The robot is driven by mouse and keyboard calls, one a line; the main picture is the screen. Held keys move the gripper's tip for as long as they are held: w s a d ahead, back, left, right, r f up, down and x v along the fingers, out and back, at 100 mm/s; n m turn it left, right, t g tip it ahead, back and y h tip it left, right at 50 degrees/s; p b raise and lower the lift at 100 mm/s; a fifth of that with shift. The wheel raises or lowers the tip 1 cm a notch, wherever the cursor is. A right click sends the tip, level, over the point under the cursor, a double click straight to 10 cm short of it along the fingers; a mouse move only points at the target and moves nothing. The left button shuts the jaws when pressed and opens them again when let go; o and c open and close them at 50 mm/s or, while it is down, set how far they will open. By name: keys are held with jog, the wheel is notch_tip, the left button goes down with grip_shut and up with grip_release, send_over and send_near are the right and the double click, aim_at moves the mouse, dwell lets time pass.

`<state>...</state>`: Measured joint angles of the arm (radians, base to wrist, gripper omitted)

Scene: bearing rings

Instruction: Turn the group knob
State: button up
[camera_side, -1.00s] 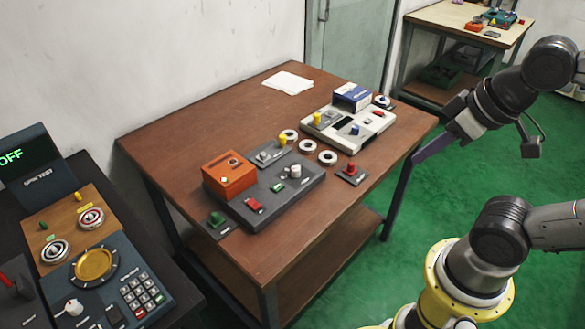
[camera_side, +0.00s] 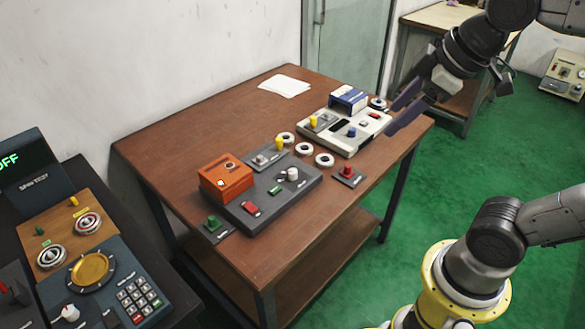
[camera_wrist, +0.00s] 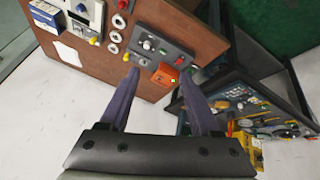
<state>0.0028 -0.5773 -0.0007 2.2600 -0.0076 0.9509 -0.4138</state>
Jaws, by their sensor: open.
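I cannot read which control is labelled group. A white knob (camera_side: 292,174) stands upright on the dark grey panel (camera_side: 300,191) on the brown table; it also shows in the wrist view (camera_wrist: 147,45). Another white knob (camera_side: 70,312) sits on the dark blue console at the lower left. A red knob (camera_side: 347,170) is on a small plate near the table's front edge. My gripper (camera_side: 390,119) is open and empty, above the right end of the table, apart from every knob. In the wrist view its fingers (camera_wrist: 159,75) are spread, pointing towards the table.
An orange box (camera_side: 226,178) stands on the dark panel's left end. White rings (camera_side: 304,148) lie between it and the white panel (camera_side: 345,138), which carries a blue box (camera_side: 348,98). White paper (camera_side: 285,85) lies at the back. The table's left part is clear.

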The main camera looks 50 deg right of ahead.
jog(key=w+r+n+g, duration=0.1)
jog(key=w+n, duration=0.1)
jog(key=w, duration=0.7)
jog(key=n+g, duration=0.3)
jog(key=g, duration=0.1)
send_over(292, 171)
notch_tip(292, 171, down, 17)
jog(key=shift+g, duration=0.3)
notch_tip(292, 171, down, 14)
jog(key=shift+s+f, duration=0.1)
grip_shut()
